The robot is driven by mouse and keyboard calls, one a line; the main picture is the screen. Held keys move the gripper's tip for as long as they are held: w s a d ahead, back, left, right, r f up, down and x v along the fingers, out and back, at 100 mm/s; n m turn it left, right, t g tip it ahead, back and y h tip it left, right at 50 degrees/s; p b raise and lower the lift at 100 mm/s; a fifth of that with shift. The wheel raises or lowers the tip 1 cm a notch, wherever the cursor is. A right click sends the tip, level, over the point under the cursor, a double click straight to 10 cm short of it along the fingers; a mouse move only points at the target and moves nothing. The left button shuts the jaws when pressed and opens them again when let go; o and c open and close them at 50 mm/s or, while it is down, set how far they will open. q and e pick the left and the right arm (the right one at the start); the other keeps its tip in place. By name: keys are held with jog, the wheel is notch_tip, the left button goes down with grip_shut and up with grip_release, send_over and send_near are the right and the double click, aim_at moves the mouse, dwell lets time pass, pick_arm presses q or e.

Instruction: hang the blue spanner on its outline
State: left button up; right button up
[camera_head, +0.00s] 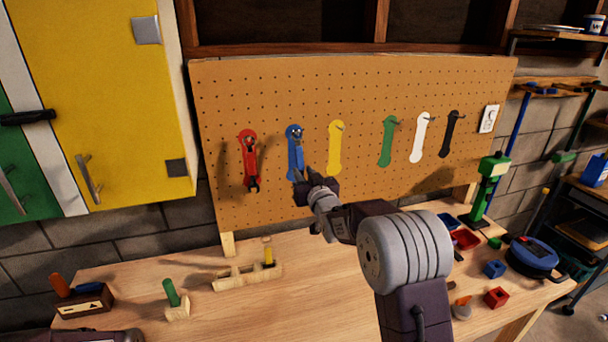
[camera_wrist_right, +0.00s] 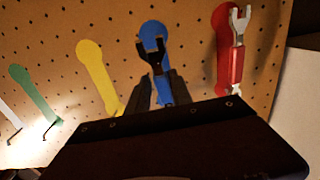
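The blue spanner (camera_head: 297,157) is upright in front of its blue outline (camera_head: 290,130) on the pegboard, with its head near the peg. In the right wrist view the spanner's dark forked head (camera_wrist_right: 152,52) sticks up past my fingers, over the blue outline (camera_wrist_right: 154,30). My right gripper (camera_head: 304,177) is around the lower handle and looks shut on it. Whether the spanner rests on the peg or stands slightly off the board, I cannot tell. My left gripper is out of view; part of my left arm shows at the lower left.
A red spanner (camera_head: 250,165) hangs on the red outline just left. Yellow (camera_head: 336,150), green (camera_head: 387,145), white (camera_head: 420,140) and black (camera_head: 452,135) outlines are bare with pegs. The workbench (camera_head: 220,315) below holds a wooden rack (camera_head: 245,277), small trays and blocks. A yellow cabinet (camera_head: 110,90) stands left.

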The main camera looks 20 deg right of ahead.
jog(key=shift+o, duration=1.4)
